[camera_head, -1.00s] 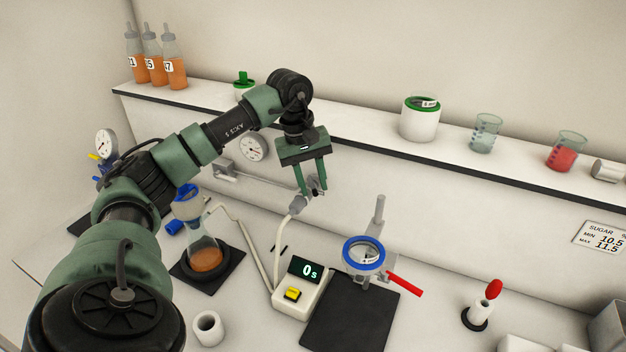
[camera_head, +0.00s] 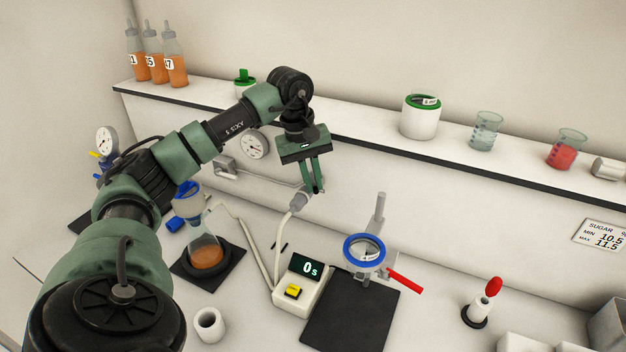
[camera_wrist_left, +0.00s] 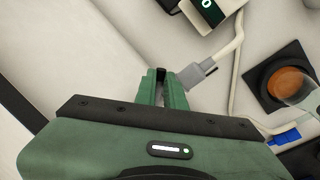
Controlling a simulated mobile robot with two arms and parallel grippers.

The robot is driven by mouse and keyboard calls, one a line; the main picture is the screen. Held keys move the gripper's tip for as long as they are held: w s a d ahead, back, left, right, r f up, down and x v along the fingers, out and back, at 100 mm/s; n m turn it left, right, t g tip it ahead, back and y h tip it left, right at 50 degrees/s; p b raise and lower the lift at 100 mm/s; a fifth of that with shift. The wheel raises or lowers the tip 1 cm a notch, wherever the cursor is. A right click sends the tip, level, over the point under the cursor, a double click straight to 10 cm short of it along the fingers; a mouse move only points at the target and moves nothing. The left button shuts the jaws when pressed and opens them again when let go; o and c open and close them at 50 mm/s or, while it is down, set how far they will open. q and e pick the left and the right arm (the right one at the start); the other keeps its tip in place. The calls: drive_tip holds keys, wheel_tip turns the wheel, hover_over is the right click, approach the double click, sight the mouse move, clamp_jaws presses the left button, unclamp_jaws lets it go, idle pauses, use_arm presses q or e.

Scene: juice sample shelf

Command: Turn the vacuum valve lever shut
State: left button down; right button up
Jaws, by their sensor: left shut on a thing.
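My left gripper (camera_head: 316,189) points down in front of the wall below the shelf. Its fingers are shut on the small black vacuum valve lever (camera_wrist_left: 161,73), which shows between the fingertips in the left wrist view; the fingers hide most of it. The grey valve body (camera_head: 298,201) is right beside the fingertips, with a pale hose running down from it. It also shows in the left wrist view (camera_wrist_left: 196,74). The lever's exact angle is hard to tell. My right gripper is not in view.
A timer (camera_head: 301,286) reading 0 s stands below the valve. A flask (camera_head: 207,253) with orange liquid stands on a dark pad at left. A stand with a blue ring (camera_head: 364,250) and red handle is at right. The shelf edge (camera_head: 400,154) runs behind my arm.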

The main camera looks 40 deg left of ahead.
sight(314, 188)
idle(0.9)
use_arm(q)
drive_tip(key=shift+w+d+n, duration=0.2)
drive_tip(key=shift+w+n, duration=0.15)
drive_tip(key=shift+n, duration=0.45)
drive_tip(key=shift+w+d+n, duration=0.15)
drive_tip(key=shift+w+n, duration=0.2)
drive_tip(key=shift+n, duration=0.45)
drive_tip(key=c, duration=1.5)
unclamp_jaws()
drive_tip(key=r+b, duration=0.1)
drive_tip(key=r, duration=0.2)
drive_tip(key=s+r, duration=0.1)
drive_tip(key=r, duration=0.2)
drive_tip(key=shift+s+a+r+b, duration=0.15)
drive_tip(key=shift+a+r+b, duration=0.05)
drive_tip(key=shift+r+b, duration=0.15)
drive_tip(key=shift+s+r, duration=0.1)
drive_tip(key=shift+r, duration=0.4)
